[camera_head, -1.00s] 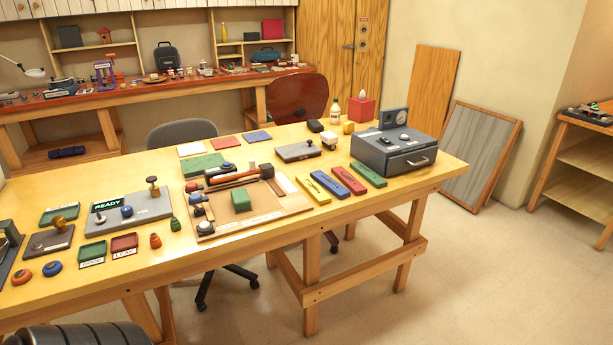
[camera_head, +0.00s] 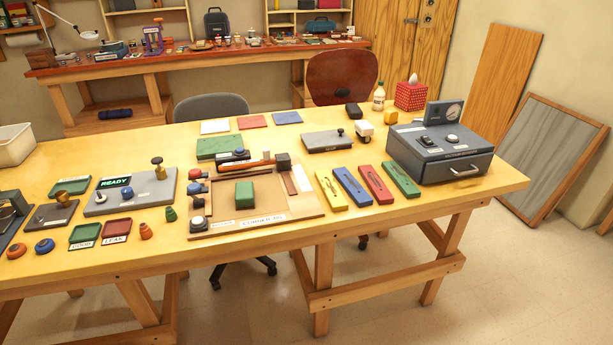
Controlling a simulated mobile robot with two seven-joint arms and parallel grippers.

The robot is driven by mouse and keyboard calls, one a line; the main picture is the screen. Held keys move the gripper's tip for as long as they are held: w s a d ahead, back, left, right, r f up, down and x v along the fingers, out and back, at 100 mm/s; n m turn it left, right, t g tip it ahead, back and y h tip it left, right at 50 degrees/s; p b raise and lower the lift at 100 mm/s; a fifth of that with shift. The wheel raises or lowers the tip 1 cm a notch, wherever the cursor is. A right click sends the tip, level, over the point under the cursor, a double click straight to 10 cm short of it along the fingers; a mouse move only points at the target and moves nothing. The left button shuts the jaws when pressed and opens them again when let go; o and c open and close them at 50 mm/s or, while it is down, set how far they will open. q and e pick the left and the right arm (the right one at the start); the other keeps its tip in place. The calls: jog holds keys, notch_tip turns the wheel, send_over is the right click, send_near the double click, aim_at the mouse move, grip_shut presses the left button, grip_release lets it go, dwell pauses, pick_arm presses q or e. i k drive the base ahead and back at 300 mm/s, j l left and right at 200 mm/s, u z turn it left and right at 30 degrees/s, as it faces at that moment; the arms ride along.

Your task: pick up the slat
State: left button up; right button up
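Several coloured flat bars lie side by side on the yellow wooden table: a yellow bar (camera_head: 330,190), a blue bar (camera_head: 353,186), a red bar (camera_head: 376,184) and a green bar (camera_head: 400,179). A thin dark brown strip (camera_head: 290,183) and a pale strip (camera_head: 302,178) lie at the right side of a brown assembly board (camera_head: 275,222). I cannot tell which of these pieces is the slat. Neither of my grippers is in view.
A grey box with a drawer (camera_head: 440,163) stands right of the bars. A grey panel marked READY (camera_head: 135,195) is at left. The table's front edge is clear below the bars.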

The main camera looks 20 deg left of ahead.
aim_at(358, 190)
jog(key=i+l+u, duration=0.1)
jog(key=u, duration=0.25)
jog(key=i+l+u, duration=0.2)
jog(key=u, duration=0.15)
jog(key=i+l+u, duration=0.25)
jog(key=u, duration=0.15)
